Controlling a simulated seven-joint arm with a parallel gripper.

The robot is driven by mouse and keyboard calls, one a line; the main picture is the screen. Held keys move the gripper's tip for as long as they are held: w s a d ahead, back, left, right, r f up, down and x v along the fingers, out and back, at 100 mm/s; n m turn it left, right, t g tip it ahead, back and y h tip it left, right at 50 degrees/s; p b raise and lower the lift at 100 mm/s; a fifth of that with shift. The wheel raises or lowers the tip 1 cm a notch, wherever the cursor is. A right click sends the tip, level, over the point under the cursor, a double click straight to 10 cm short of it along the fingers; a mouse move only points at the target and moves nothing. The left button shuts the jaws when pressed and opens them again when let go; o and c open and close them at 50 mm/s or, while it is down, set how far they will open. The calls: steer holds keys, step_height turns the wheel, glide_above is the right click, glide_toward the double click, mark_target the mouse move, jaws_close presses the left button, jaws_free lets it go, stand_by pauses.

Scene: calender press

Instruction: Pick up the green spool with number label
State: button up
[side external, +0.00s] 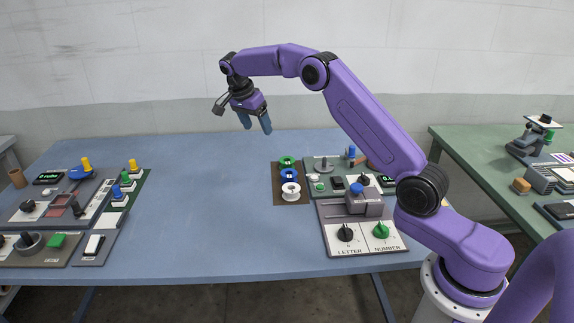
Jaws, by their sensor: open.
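The green spool (287,161) is the rearmost of three spools in a row on a brown mat (305,186). A dark mark shows in its middle, but I cannot read the label. A blue spool (289,175) sits just in front of it, and a white spool (290,192) sits in front of that. My gripper (255,122) is open and empty. It hangs in the air, up and to the left of the green spool in the picture, with its fingers pointing down and apart from everything.
To the right of the mat stand control panels, one with a black knob (345,233) and a green knob (381,230) marked LETTER and NUMBER. More panels with a green button (56,241) fill the table's left end. The blue table's middle (210,200) is clear.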

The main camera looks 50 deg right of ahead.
steer(key=d+f+m, duration=0.1)
steer(key=d+m, duration=0.2)
steer(key=d, duration=0.2)
glide_toward(286, 159)
steer(key=shift+g, duration=0.3)
steer(key=x, duration=0.5)
steer(key=a+x, duration=0.1)
steer(key=x, duration=0.2)
steer(key=shift+s+d+f, duration=0.15)
steer(key=shift+s+f, duration=0.2)
steer(key=shift+f, duration=0.15)
steer(key=c, duration=0.7)
steer(key=shift+r, duration=0.1)
